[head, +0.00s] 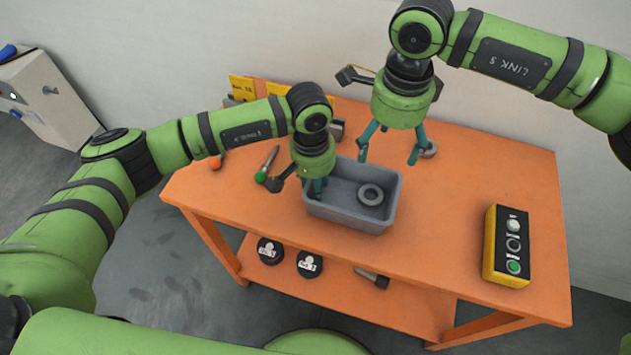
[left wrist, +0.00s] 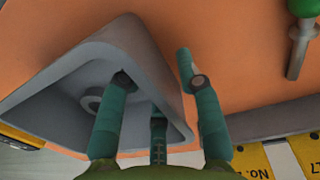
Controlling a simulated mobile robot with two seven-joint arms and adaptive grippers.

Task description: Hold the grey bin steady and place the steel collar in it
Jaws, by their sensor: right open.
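The grey bin (head: 345,217) stands upright on the orange table. A steel collar (head: 371,194) lies flat inside the bin, towards its right side; it also shows in the left wrist view (left wrist: 92,103). My left gripper (head: 318,188) is at the bin's left end. In the left wrist view its fingers (left wrist: 158,80) straddle the bin wall, one inside and one outside; whether they press on it is unclear. My right gripper (head: 390,155) is open and empty, above the table behind the bin.
A yellow and black button box (head: 507,247) stands at the table's right. A green-handled tool (head: 266,168) and an orange ball-like object (head: 215,162) lie left of the bin. Yellow-labelled holders line the back edge. The table between bin and button box is clear.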

